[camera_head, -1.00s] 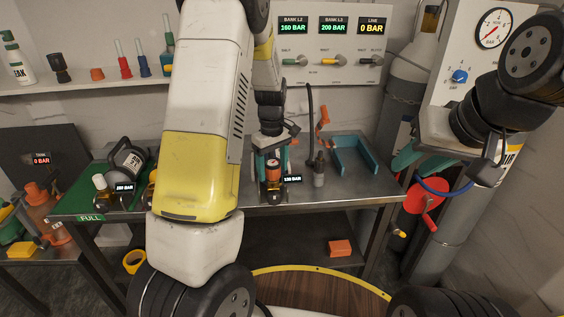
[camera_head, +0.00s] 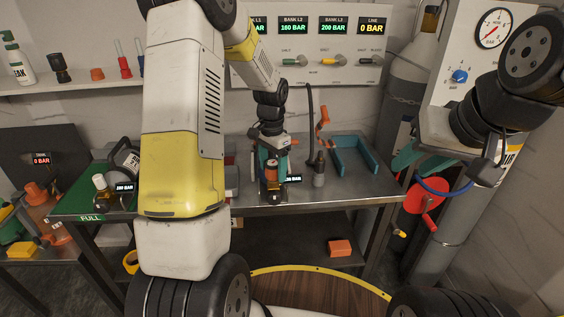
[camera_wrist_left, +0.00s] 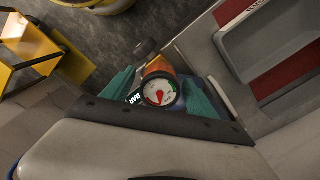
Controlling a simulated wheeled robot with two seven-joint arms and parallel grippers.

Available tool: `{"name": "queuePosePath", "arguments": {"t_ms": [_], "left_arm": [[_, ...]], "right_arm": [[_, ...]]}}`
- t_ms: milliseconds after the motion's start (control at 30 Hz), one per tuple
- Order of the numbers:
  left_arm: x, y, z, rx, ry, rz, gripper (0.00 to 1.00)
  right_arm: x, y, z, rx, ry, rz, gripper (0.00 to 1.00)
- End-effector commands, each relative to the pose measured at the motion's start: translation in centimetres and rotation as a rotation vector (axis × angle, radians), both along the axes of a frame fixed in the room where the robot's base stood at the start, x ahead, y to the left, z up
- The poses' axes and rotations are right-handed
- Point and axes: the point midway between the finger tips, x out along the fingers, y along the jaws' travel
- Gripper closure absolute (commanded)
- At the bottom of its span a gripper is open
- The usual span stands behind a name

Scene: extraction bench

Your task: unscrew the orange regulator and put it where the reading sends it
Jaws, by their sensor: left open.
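The orange regulator (camera_head: 271,170) stands near the front edge of the steel bench, dark at its lower end. In the left wrist view its white round gauge with a red needle (camera_wrist_left: 159,92) faces the camera. My left gripper (camera_head: 271,160) is open, its teal fingers on either side of the regulator; I cannot tell whether they touch it. A black tag ending in "BAR" (camera_head: 294,179) beside it is partly hidden. My right gripper (camera_head: 420,163) is at the right, its teal fingers apart and apparently empty.
A green "FULL" mat (camera_head: 90,217) lies at the bench's left, with a bottle tagged BAR. A teal cradle (camera_head: 372,165) stands right of the regulator. Wall displays (camera_head: 333,25) read L2 160, L3 200, line 0 BAR. A red handwheel (camera_head: 425,195) is below my right gripper.

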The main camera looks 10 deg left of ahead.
Motion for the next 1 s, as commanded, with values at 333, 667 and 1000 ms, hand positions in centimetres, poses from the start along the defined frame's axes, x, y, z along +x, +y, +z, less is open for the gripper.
{"name": "queuePosePath", "arguments": {"t_ms": [333,667,1000], "left_arm": [[0.0,0.06,-0.02,-0.001,0.0,-0.626,0.33],[0.0,0.0,-0.01,0.0,0.0,-0.903,0.33],[0.01,-0.01,-0.01,0.0,0.0,-0.898,0.76]], "right_arm": [[0.0,0.0,0.0,0.0,0.0,0.0,0.64],[0.0,0.0,0.0,0.0,0.0,0.0,0.64],[0.0,0.0,0.0,0.0,0.0,0.0,0.64]]}}
